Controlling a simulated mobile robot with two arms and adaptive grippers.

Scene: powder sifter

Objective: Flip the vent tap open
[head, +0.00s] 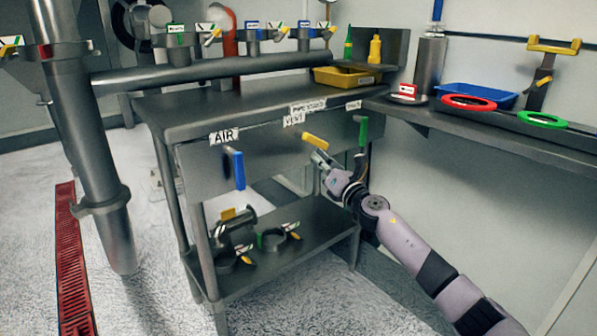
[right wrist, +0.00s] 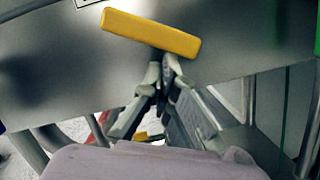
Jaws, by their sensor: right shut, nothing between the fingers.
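The vent tap is a yellow lever handle (head: 315,140) on the front panel of the steel bench, below the VENT label (head: 293,120). It lies nearly level, tilted slightly down to the right. My right gripper (head: 318,156) is shut and empty, just below the handle in the head view. In the right wrist view the yellow handle (right wrist: 152,33) spans above my shut fingertips (right wrist: 168,66). I cannot tell whether the fingertips touch it. The tap body behind the handle is hidden. My left gripper is not in view.
A blue lever (head: 236,169) hangs upright under the AIR label (head: 223,136). A green lever (head: 363,132) is to the right of the vent handle. The bench's lower shelf (head: 325,228) holds metal fittings. A side shelf (head: 480,118) runs along the right wall.

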